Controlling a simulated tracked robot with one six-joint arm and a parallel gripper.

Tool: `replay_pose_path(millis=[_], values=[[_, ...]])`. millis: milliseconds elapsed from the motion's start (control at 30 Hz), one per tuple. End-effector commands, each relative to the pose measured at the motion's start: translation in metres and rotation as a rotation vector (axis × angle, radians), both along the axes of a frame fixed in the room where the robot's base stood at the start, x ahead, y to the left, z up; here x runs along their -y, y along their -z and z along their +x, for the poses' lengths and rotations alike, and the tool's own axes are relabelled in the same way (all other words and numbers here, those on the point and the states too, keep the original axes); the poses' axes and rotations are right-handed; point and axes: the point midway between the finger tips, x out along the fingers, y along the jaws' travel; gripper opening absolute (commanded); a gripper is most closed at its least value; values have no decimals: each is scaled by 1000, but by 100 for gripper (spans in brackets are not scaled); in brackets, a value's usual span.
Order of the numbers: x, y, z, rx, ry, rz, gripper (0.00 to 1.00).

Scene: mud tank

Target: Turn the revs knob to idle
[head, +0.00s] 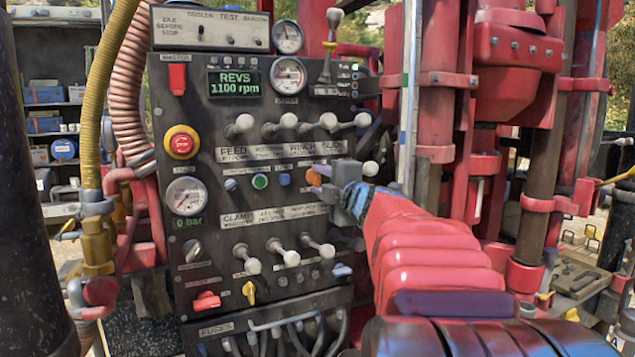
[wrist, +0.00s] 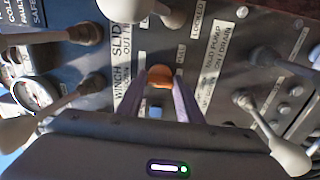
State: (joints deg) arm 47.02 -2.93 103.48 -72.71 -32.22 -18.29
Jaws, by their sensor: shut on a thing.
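A control panel (head: 205,140) fills the middle of the head view. Its green display (head: 234,84) reads "REVS 1100 rpm". My gripper (head: 321,181) reaches in from the lower right and is shut on an orange knob (head: 313,177) at the panel's right side. In the wrist view the orange knob (wrist: 160,77) sits between the two finger ends (wrist: 161,84) of my gripper. I cannot read a label that names this knob as the revs knob. The fingers and arm hide part of the panel around it.
White-balled levers (head: 288,122) stick out above my gripper, and more levers (head: 290,257) stand below left. A red stop button (head: 181,143) is at the left. Red machine columns (head: 435,120) stand close on the right. A lever (wrist: 270,140) is near the fingers.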

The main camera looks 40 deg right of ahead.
Motion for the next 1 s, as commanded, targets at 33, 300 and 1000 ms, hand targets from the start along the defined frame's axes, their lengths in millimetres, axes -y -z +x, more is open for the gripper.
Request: replay_pose_path(millis=[33, 300, 1000], values=[[-2, 4, 2, -9, -5, -12, 10], [-1, 4, 2, -19, -5, -45, 10], [0, 2, 0, -15, 0, -45, 52]])
